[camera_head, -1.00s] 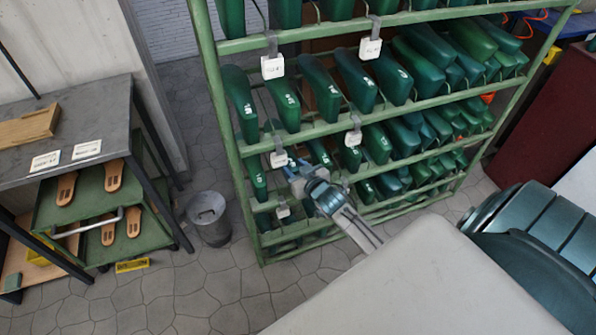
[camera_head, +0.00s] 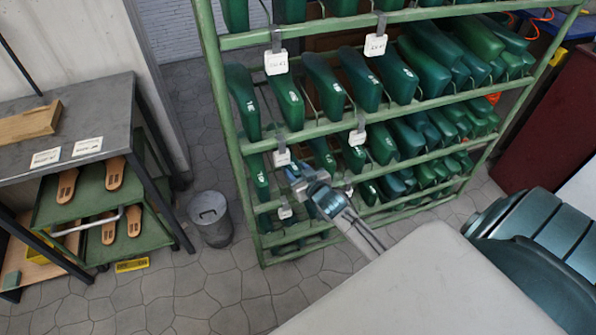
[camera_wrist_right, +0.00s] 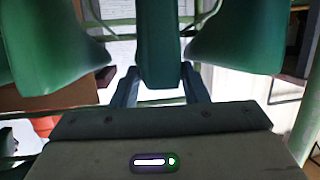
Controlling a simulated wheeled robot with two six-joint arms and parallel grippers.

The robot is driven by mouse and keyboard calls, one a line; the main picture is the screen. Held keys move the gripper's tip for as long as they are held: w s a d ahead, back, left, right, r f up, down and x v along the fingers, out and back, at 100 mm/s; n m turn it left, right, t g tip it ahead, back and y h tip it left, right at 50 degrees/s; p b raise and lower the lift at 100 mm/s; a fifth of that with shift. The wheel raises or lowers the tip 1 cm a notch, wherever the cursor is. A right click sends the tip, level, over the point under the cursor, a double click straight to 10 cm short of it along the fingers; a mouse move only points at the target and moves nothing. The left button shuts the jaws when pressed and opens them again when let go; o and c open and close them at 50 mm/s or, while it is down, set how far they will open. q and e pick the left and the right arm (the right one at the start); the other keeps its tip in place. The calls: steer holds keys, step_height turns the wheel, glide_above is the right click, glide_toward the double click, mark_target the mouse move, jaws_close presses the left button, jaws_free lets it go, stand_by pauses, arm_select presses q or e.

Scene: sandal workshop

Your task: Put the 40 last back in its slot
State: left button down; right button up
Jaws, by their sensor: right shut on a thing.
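In the right wrist view a green last (camera_wrist_right: 158,45) stands between the two fingers of my right gripper (camera_wrist_right: 160,88), which is shut on it. A green last shows close on either side, at the left (camera_wrist_right: 50,45) and at the right (camera_wrist_right: 240,35). No size number is readable on the held last. In the head view my right gripper (camera_head: 296,175) is at the front of the green rack (camera_head: 205,60), around its lower rows. The gripper hides much of what it holds there, and I cannot tell how far the last is seated. My left gripper is out of view.
Several green lasts fill the rack rows, with white tags (camera_head: 277,63) hanging from the rails. A grey bin (camera_head: 210,218) stands left of the rack. A dark table (camera_head: 75,125) and a green cart (camera_head: 85,200) with sandal soles are farther left. Open floor lies between.

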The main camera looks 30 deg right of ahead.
steer(key=shift+f, duration=0.1)
stand_by(0.7)
steer(key=o, duration=1.3)
steer(key=shift+o, duration=0.2)
steer(key=shift+f, duration=0.15)
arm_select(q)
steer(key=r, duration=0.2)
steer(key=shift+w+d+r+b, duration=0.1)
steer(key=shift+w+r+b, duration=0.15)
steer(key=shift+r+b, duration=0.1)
arm_select(e)
steer(key=v, duration=1)
steer(key=shift+s+r, duration=0.25)
steer(key=shift+s, duration=0.15)
steer(key=shift+f, duration=0.1)
